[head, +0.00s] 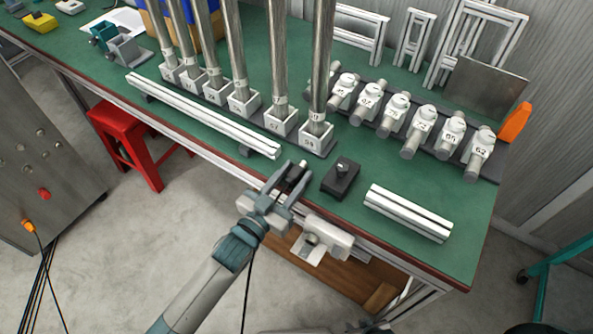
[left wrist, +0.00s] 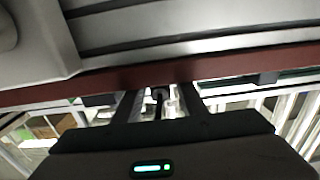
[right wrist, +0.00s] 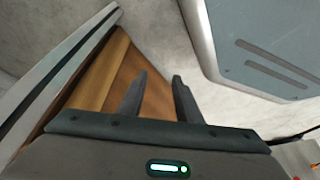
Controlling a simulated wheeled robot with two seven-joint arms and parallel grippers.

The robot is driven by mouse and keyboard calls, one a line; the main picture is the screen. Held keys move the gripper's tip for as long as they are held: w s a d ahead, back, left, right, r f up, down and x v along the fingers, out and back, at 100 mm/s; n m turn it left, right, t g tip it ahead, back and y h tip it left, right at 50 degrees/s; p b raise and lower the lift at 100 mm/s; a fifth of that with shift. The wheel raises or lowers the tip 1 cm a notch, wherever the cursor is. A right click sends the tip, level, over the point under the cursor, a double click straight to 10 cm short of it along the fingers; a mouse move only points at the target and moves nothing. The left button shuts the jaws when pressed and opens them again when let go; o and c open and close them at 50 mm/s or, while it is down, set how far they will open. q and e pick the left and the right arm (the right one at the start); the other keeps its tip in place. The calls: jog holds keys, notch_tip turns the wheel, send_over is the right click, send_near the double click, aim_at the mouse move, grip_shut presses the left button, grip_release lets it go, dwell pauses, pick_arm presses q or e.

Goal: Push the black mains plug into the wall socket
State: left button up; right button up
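My left gripper (head: 291,181) is at the bench's front edge. Its fingers stand apart in the left wrist view (left wrist: 160,95). A small black piece (left wrist: 158,93), which looks like the plug or its cord, is between them with light gaps on both sides. In the head view a dark piece (head: 298,168) is at the fingertips. A black cord (head: 247,290) hangs near the left arm. A pale fixture (head: 330,238) with a round recess, perhaps the socket, is on the bench front, right of the gripper. My right gripper (right wrist: 158,95) is open and empty below bench height.
A black box (head: 341,178) with a knob and a white rail (head: 408,212) lie on the green bench (head: 330,150). A longer rail (head: 200,113) and upright metal tubes (head: 279,50) stand left. A red stool (head: 135,145) and grey cabinet (head: 45,150) are further left.

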aim_at(294, 173)
pick_arm(q)
jog(key=shift+c, duration=0.7)
